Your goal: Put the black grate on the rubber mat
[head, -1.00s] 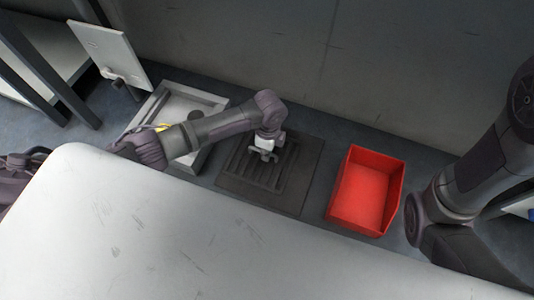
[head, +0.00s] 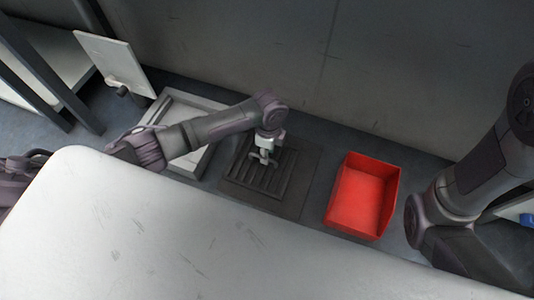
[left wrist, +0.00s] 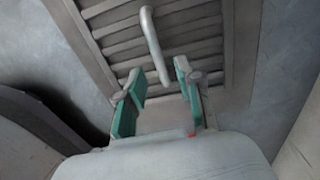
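The black grate (head: 247,179) is a dark slatted panel lying on the dark rubber mat (head: 306,162). The grate's slats also show in the left wrist view (left wrist: 190,22). A pale bar-like handle (left wrist: 152,45) stands over the slats in that view. My left gripper (head: 264,158) is over the grate. In the left wrist view its green-padded fingers (left wrist: 158,78) are apart, with the lower end of the handle between their tips. I see no contact between the pads and the handle. My right gripper is out of view; only my right arm shows.
A red bin (head: 362,195) stands to the right of the mat. A light grey tray (head: 190,100) lies to the left, partly behind my left arm. A white panel (head: 114,62) stands at the upper left. A large white tabletop (head: 150,235) fills the foreground.

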